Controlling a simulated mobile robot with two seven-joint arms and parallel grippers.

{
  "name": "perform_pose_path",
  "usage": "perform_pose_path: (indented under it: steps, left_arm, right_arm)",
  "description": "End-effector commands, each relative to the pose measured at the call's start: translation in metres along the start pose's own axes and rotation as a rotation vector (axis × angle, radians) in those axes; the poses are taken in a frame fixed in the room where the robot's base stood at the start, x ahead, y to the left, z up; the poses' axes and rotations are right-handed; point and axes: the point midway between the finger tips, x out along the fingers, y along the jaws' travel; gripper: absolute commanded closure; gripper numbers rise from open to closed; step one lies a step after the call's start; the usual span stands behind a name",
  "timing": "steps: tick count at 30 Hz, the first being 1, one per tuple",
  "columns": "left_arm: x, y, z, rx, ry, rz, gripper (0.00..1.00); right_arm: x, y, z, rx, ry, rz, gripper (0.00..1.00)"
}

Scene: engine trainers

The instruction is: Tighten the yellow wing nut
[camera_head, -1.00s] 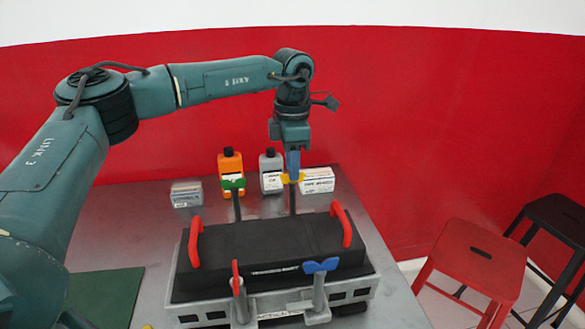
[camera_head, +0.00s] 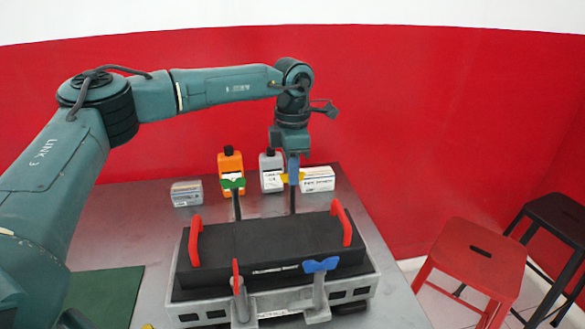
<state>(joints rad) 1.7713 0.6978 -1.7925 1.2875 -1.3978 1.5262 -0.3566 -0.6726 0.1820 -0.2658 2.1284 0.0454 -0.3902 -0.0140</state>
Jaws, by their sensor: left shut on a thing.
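The yellow wing nut (camera_head: 284,177) sits at the top of a thin dark rod behind a black block (camera_head: 270,243) in a grey metal tray (camera_head: 275,299). My left gripper (camera_head: 293,177) points straight down with its blue fingers shut on the yellow wing nut. The fingers hide the nut's middle; yellow shows at both sides. A green wing nut (camera_head: 233,184) tops another rod to the left. A blue wing nut (camera_head: 320,265) and a red one (camera_head: 236,272) are at the tray's front. My right gripper is not in view.
An orange bottle (camera_head: 231,163), a grey bottle (camera_head: 271,165) and a white box (camera_head: 318,180) stand close behind the rods. Another box (camera_head: 187,192) is to the left. Red handles (camera_head: 195,241) rise from the block. Stools stand right of the table.

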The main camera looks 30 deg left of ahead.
Motion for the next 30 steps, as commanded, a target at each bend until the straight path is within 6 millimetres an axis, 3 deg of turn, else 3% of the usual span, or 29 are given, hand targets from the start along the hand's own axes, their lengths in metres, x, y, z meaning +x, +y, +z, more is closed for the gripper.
perform_pose_path:
  steps: [11, 30]
  left_arm:
    - [-0.001, 0.0, 0.0004, 0.131, 0.0, -0.001, 1.0]
    - [-0.0009, -0.0001, 0.0007, 0.717, -0.001, 0.0, 1.0]
  right_arm:
    - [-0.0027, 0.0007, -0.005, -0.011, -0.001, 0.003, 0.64]
    - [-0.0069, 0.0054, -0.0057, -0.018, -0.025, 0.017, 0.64]
